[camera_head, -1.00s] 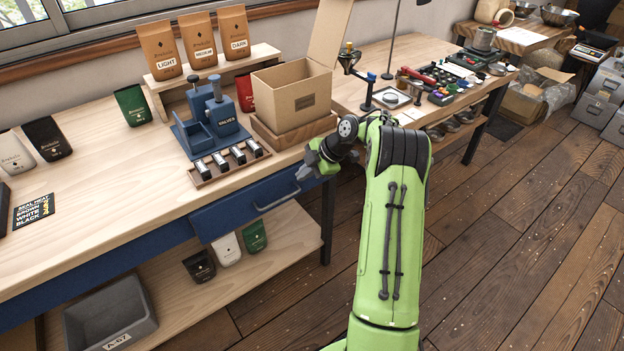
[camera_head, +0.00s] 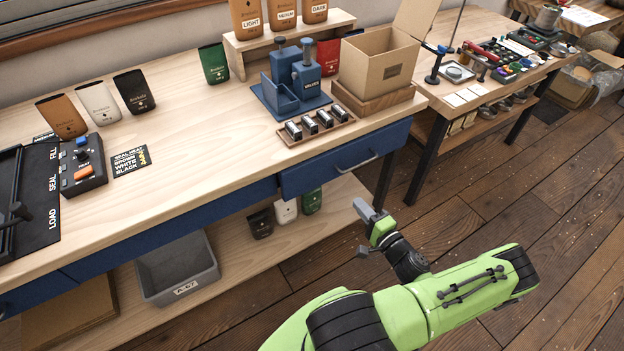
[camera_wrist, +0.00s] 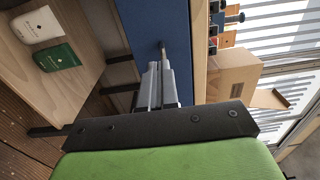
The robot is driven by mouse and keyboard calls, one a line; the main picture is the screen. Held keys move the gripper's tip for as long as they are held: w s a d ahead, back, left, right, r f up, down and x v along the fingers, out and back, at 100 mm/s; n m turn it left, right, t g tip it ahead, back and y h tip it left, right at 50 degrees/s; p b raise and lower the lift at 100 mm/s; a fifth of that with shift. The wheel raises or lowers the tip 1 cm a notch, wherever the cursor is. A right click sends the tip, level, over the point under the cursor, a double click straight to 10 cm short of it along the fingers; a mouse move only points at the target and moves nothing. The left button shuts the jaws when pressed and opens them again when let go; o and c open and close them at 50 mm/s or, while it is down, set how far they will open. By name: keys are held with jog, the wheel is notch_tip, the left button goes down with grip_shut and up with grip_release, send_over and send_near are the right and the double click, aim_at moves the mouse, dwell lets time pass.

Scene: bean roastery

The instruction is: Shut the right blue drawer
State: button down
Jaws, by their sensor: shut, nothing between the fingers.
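The right blue drawer (camera_head: 330,168) is set in the front of the wooden workbench, with a light metal bar handle (camera_head: 357,165). Its front seems to stand a little proud of the blue apron to its left; how far it is open is hard to tell. My gripper (camera_head: 364,209) is shut and empty, in front of the drawer and below its handle in the head view. In the wrist view my gripper's fingers (camera_wrist: 158,84) point along the blue drawer front (camera_wrist: 168,18), with the handle (camera_wrist: 163,50) just beyond the tips. Contact cannot be made out.
The bench top holds a blue press (camera_head: 300,80), a rack of small metal pieces (camera_head: 316,127) and an open cardboard box (camera_head: 378,65). A grey bin (camera_head: 178,270) and several pouches are on the lower shelf. Wooden floor (camera_head: 570,200) is clear to the right.

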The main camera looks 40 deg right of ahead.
aim_at(329, 169)
jog(key=b+x, duration=0.2)
jog(key=x, duration=1.1)
jog(key=shift+w+d+f, duration=0.15)
jog(key=shift+w, duration=0.15)
jog(key=b+x, duration=0.1)
jog(key=x, duration=0.2)
jog(key=shift+w+d+f, duration=0.1)
jog(key=shift+w, duration=0.15)
jog(key=shift+w+d, duration=0.1)
jog(key=shift+w, duration=0.25)
jog(key=shift+r, duration=0.35)
